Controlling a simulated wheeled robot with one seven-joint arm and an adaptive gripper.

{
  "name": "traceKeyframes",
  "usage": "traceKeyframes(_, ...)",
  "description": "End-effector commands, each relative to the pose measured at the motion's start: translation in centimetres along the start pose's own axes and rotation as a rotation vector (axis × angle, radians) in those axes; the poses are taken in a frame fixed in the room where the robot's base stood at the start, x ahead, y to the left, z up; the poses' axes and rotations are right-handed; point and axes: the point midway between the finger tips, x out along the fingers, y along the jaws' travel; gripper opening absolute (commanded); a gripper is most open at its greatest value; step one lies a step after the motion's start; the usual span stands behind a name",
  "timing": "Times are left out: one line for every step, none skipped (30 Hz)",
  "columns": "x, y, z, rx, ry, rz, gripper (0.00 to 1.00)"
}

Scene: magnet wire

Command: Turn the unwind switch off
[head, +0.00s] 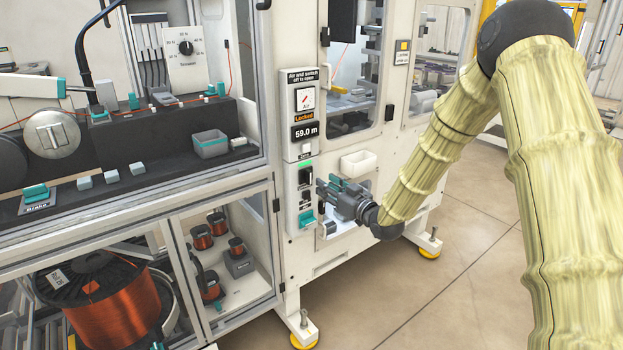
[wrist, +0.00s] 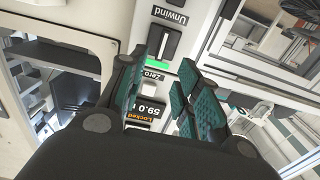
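The unwind switch (wrist: 164,45) is a dark upright slot with a pale part, under the upside-down "Unwind" label (wrist: 169,17) in the wrist view. In the head view the switch (head: 305,175) is a black piece on the narrow white control panel, below a green strip (head: 305,163). My gripper (head: 327,189) is just right of this panel in the head view, at about the switch's height. In the wrist view my gripper (wrist: 158,80) is open, with teal pads apart and nothing between them. The switch shows beyond the gap; I see no contact.
Above the switch are a "59.0 m" display (head: 305,131), an orange "Locked" sign (head: 304,118) and a dial (head: 305,99). A white bin (head: 358,162) sits on the machine above my gripper. A copper spool (head: 105,298) is lower left.

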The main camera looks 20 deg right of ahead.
Motion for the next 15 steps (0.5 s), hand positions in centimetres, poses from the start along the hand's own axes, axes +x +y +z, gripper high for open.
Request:
traceKeyframes(0.9, -0.1, 0.0, -0.001, 0.001, -0.002, 0.33)
traceKeyframes(1.4, -0.1, 0.1, -0.001, 0.000, -0.002, 0.33)
traceKeyframes(2.0, 0.0, 0.1, -0.002, 0.000, -0.001, 0.33)
traceKeyframes(2.5, 0.0, 0.1, -0.002, 0.000, 0.000, 0.33)
traceKeyframes(3.0, 0.0, 0.1, -0.001, 0.000, 0.000, 0.33)
traceKeyframes(3.7, 0.0, 0.1, -0.001, 0.000, 0.000, 0.33)
traceKeyframes(4.2, -0.1, 0.1, -0.001, 0.000, 0.000, 0.33)
traceKeyframes(4.6, -0.1, 0.1, -0.001, 0.000, -0.001, 0.33)
traceKeyframes(5.3, -0.1, 0.1, -0.002, -0.001, -0.001, 0.33)
traceKeyframes(5.7, -0.1, 0.1, -0.001, -0.001, -0.001, 0.33)
traceKeyframes(6.1, -0.1, 0.1, -0.001, -0.001, 0.000, 0.33)
traceKeyframes(6.6, 0.0, 0.1, -0.001, 0.000, 0.000, 0.33)
traceKeyframes(6.9, 0.0, 0.1, 0.000, -0.001, 0.000, 0.33)
traceKeyframes(7.2, 0.0, 0.1, 0.000, -0.001, 0.001, 0.33)
traceKeyframes(7.6, 0.0, 0.1, 0.000, -0.001, 0.001, 0.33)
